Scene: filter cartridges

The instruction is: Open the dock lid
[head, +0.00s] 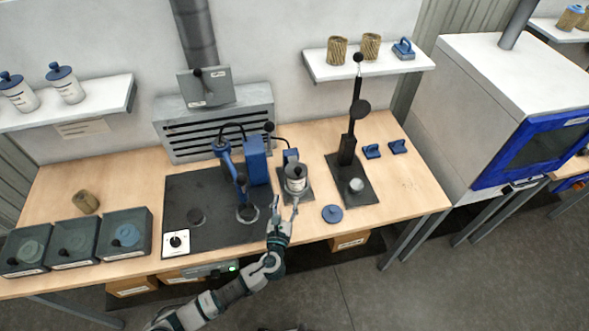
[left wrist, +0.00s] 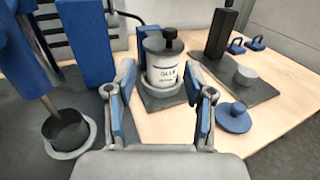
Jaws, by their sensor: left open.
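A white canister (head: 296,184) labelled "GLUE" stands upright on a small grey base, right of the blue press. It also shows in the left wrist view (left wrist: 163,72). A dark grey lid (left wrist: 162,47) with a black knob sits on its top and looks shut. I cannot tell whether this is the dock lid. My left gripper (head: 285,206) is open and empty, just in front of the canister. In the left wrist view its two blue-padded fingers (left wrist: 160,88) stand apart, with the canister beyond and between them. My right gripper is not in view.
A blue press (head: 256,160) and a dark cup (left wrist: 65,130) are left of the canister. A black stand (head: 347,150) and a blue round cap (head: 332,214) are on its right. Dark bins (head: 125,233) line the left. The bench's right end is mostly clear.

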